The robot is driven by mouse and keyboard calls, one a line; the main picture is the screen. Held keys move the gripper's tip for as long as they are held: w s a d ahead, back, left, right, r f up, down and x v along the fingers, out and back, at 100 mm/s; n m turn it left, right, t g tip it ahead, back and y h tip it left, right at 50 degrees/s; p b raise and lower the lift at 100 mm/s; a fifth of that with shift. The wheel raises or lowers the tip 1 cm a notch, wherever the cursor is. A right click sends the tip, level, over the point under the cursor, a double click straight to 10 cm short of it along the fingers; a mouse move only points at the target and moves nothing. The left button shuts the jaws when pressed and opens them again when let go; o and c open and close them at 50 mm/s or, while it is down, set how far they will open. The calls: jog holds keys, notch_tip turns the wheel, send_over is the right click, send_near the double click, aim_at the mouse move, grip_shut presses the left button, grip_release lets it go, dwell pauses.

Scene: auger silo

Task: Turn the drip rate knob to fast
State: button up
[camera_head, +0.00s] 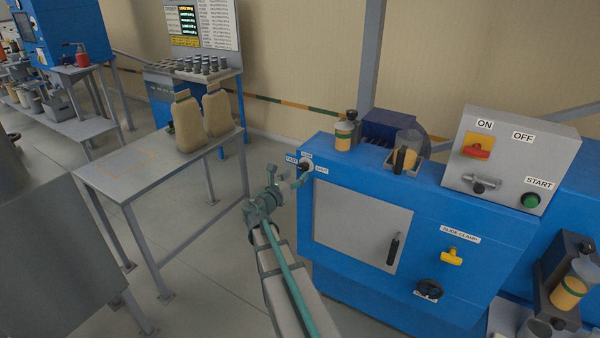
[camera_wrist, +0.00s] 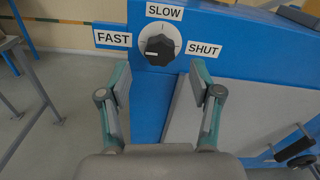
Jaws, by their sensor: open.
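The drip rate knob (camera_wrist: 160,49) is a black knob on a white dial on the blue machine, with labels FAST (camera_wrist: 113,38) at left, SLOW (camera_wrist: 164,11) on top and SHUT (camera_wrist: 205,49) at right. A small white mark shows near the knob's lower left; the exact setting is hard to tell. In the head view the knob (camera_head: 305,166) sits at the machine's upper left corner. My gripper (camera_wrist: 160,82) is open and empty, its fingers apart below the knob in the wrist view. In the head view my gripper (camera_head: 296,180) is close to the dial; no contact is clear.
The blue machine (camera_head: 340,255) carries a grey door (camera_head: 360,225), a slide clamp knob (camera_head: 452,257) and a switch box (camera_head: 510,160). An oiler jar (camera_head: 344,135) stands on top. A grey table (camera_head: 120,180) with two sacks (camera_head: 217,112) is at left.

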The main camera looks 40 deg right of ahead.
jog(key=v, duration=0.7)
jog(key=shift+s+a, duration=0.15)
jog(key=shift+a, duration=0.25)
